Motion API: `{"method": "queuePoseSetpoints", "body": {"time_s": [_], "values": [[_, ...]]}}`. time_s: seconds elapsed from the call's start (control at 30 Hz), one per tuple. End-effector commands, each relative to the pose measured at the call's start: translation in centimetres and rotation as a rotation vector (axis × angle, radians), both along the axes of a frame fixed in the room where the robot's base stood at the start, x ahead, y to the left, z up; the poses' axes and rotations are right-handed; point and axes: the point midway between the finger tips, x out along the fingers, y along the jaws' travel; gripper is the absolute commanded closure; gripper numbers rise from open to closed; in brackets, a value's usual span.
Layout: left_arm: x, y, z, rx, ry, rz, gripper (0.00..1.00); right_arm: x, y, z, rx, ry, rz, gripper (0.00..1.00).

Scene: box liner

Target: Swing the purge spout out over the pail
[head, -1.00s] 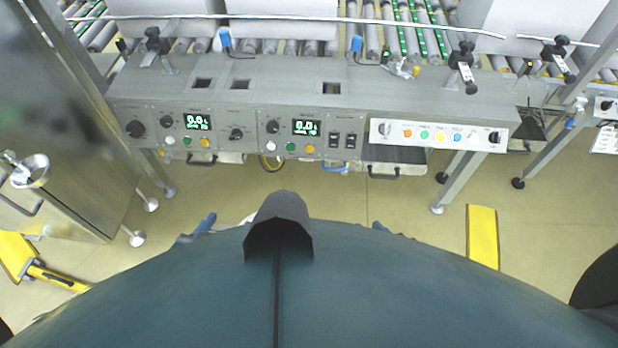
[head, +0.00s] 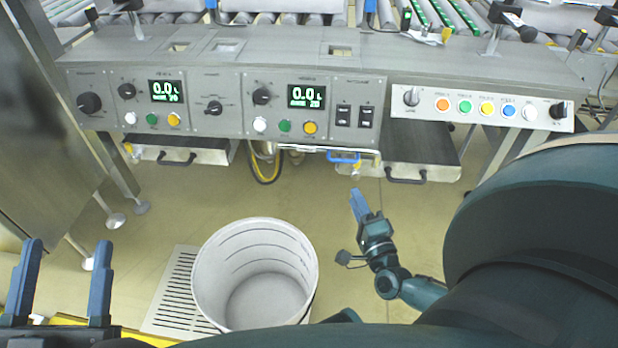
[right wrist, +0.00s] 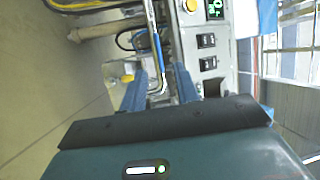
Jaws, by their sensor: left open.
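The purge spout (head: 343,157), a thin metal pipe with a blue sleeve, sits under the front of the control panel. In the right wrist view the spout (right wrist: 157,50) shows as a bent bright tube with the blue sleeve. The white pail (head: 202,280) stands on the floor, below and left of the spout. My right gripper (head: 357,203) is just below the spout. In the right wrist view its two blue fingers are apart, with the tube's bent end seen between them; contact is not clear. My left gripper (head: 65,285) is open and empty at the lower left.
The control panel (head: 215,105) with knobs and displays runs across above the spout. Drawers (head: 410,155) hang under the bench on both sides. A yellow hose (head: 262,170) hangs left of the spout. A floor grate (head: 172,300) lies beside the pail. A steel cabinet stands at the left.

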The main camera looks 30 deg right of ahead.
Motion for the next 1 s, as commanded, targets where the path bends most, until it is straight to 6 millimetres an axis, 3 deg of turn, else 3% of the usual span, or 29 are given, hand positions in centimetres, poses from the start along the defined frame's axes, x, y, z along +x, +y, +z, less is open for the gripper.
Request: {"method": "queuePoseSetpoints", "body": {"time_s": [0.03,0.27,0.7,1.0], "values": [[-0.2,0.0,-0.4,-0.002,-0.014,-0.004,0.44,0.0,-0.5,-0.8,0.011,-0.009,-0.013,0.69],[-0.2,0.0,0.3,-0.001,-0.062,-0.007,0.44,1.4,-1.5,-0.5,0.024,-0.024,-0.028,0.69],[-0.5,0.3,3.3,0.025,-0.323,-0.011,0.44,9.6,-4.0,0.7,0.023,-0.022,-0.026,0.69],[-0.9,0.4,4.6,0.034,-0.423,-0.013,0.44,12.3,-4.8,1.3,0.023,-0.020,-0.027,0.69]]}}
